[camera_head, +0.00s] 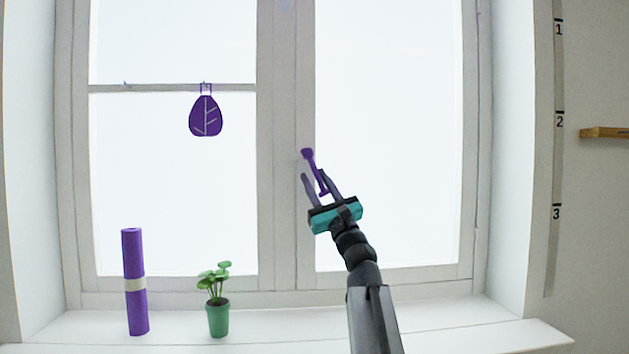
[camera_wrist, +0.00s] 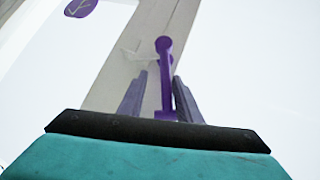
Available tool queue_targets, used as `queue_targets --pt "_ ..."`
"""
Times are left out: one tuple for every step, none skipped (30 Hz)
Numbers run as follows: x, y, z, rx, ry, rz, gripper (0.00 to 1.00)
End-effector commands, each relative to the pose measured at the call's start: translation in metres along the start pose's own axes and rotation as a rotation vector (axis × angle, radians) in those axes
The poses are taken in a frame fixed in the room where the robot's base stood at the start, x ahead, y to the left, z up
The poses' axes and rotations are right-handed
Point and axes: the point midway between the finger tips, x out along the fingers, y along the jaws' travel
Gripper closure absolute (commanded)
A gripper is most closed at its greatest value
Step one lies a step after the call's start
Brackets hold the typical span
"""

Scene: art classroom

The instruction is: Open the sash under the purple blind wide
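The right sash (camera_head: 467,150) of the window looks shut in its frame. A purple handle (camera_head: 308,155) is on its left stile, beside the central post; it also shows in the wrist view (camera_wrist: 164,46). My gripper (camera_head: 314,175) is at the handle with its fingers apart. In the wrist view, the handle's lower part lies between the fingers (camera_wrist: 160,77), with a clear gap on the left and little on the right. I cannot tell whether a finger touches it. No hanging purple blind shows; the window's top is cut off.
A purple roll (camera_head: 134,300) with a pale band and a green potted plant (camera_head: 217,318) stand on the left of the sill (camera_head: 455,318). A wooden shelf (camera_head: 606,132) is on the right wall.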

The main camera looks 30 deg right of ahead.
Motion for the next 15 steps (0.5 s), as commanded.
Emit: queue_targets --pt "-0.004 0.0 0.0 0.0 0.0 0.0 0.69" --pt "-0.005 0.0 0.0 0.0 0.0 0.0 0.69" --pt "-0.007 0.0 0.0 0.0 0.0 0.0 0.69" --pt "-0.008 0.0 0.0 0.0 0.0 0.0 0.69" --pt "-0.01 0.0 0.0 0.0 0.0 0.0 0.69" --pt "-0.011 -0.001 0.0 0.0 0.0 0.0 0.69" --pt "-0.013 -0.001 0.0 0.0 0.0 0.0 0.69" --pt "-0.014 -0.001 0.0 0.0 0.0 0.0 0.69" --pt "-0.016 -0.001 0.001 0.0 0.0 0.0 0.69" --pt "-0.017 -0.001 0.001 0.0 0.0 0.0 0.69" --pt "-0.018 -0.001 0.001 -0.001 0.0 0.0 0.69" --pt "-0.02 -0.002 0.001 -0.001 0.0 0.0 0.69" --pt "-0.022 -0.002 0.001 -0.001 0.0 -0.001 0.69" --pt "-0.023 -0.002 0.001 -0.001 0.0 -0.001 0.69" --pt "-0.025 -0.002 0.001 -0.001 0.0 -0.001 0.69"
